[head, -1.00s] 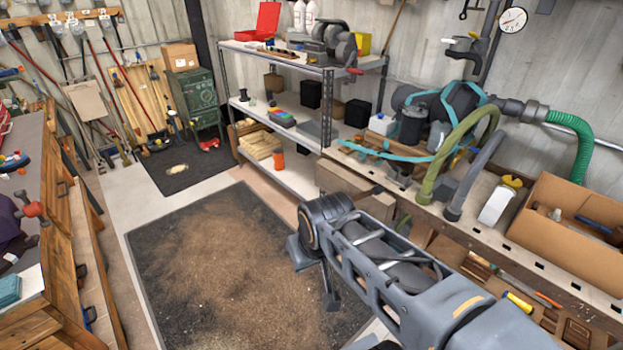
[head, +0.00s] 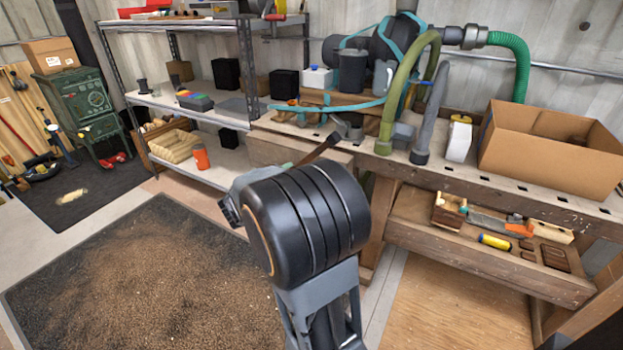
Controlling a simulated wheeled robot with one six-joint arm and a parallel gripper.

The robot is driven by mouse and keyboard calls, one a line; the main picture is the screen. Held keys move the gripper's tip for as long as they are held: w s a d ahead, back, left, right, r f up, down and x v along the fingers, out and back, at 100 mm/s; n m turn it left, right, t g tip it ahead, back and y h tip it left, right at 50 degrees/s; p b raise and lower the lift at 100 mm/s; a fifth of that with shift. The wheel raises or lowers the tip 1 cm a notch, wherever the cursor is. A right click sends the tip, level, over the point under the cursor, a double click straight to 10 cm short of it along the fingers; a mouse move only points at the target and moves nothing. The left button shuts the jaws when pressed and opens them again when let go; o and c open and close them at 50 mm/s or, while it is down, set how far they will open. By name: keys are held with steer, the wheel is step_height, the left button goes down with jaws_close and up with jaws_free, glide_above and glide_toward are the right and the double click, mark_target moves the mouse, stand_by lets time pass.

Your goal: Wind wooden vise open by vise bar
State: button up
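The wooden vise appears to be the thick pale wood block (head: 300,148) at the left end of the workbench. Its lower front is hidden behind my arm's large black joint. A dark brown bar (head: 318,150) slants across its top towards a grey metal piece; I cannot tell whether this is the vise bar or a loose tool's handle. My gripper (head: 229,210) seems to be the small dark end showing left of the black joint, mostly hidden. It appears in front of the vise and apart from it. Its fingers cannot be made out, and nothing is seen held.
The workbench (head: 470,178) carries hoses, a white bottle (head: 458,138) and a cardboard box (head: 545,150). A lower tray (head: 490,265) holds tools. A metal shelf (head: 180,105) stands behind at left.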

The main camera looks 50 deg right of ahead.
mark_target(307, 160)
steer(key=w+d+b, duration=0.1)
steer(key=w+d, duration=0.1)
steer(key=d, duration=0.3)
steer(key=w+d+f+n+t+b, duration=0.1)
steer(key=w+d, duration=0.1)
steer(key=d, duration=0.3)
steer(key=w+d+f+n+h+b, duration=0.1)
steer(key=w+d, duration=0.1)
steer(key=d, duration=0.3)
steer(key=shift+f+t, duration=0.2)
steer(key=shift+t, duration=0.2)
steer(key=shift+c, duration=0.3)
jaws_close()
steer(key=shift+a, duration=0.1)
